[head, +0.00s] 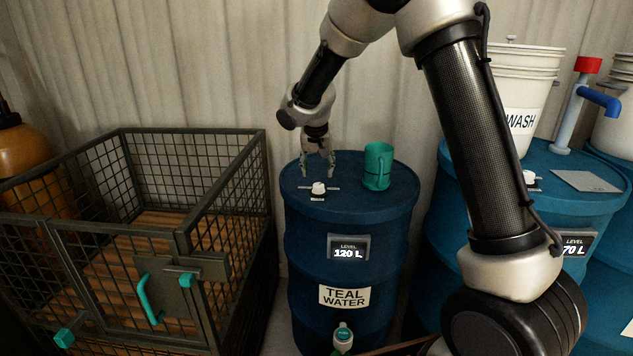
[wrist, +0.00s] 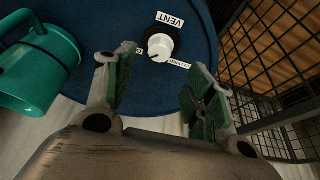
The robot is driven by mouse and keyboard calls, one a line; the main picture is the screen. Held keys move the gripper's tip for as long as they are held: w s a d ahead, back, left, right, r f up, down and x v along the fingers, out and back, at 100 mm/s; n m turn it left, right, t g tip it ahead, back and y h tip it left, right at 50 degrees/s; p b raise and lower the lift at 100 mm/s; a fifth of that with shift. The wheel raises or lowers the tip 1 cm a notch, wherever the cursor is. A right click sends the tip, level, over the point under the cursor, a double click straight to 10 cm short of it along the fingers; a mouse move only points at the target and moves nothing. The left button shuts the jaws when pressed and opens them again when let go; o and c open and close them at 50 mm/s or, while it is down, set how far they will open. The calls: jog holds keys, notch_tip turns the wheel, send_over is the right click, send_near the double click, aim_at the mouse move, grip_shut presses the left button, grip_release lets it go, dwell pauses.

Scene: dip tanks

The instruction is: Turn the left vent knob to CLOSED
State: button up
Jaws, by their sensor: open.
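The left vent knob (head: 319,187) is a small white knob on top of the blue drum labelled TEAL WATER (head: 345,232). In the wrist view the knob (wrist: 160,46) sits on a dark round base. A VENT label (wrist: 170,19) is beside it, with a CLOSED label (wrist: 178,62) on one side and a partly hidden label on the other. I cannot read its pointer clearly. My gripper (head: 318,172) is open and points down just behind the knob, apart from it. In the wrist view its fingertips (wrist: 155,78) are spread, with the knob beyond the gap.
A teal mug (head: 378,166) stands on the same drum, right of the knob. A wire cage (head: 225,205) stands close on the left.

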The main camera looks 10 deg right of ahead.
aim_at(319, 185)
jog(key=x, duration=0.7)
jog(key=shift+d+f, duration=0.1)
jog(key=shift+f, duration=0.35)
jog(key=shift+c, duration=0.3)
jog(key=c, duration=0.9)
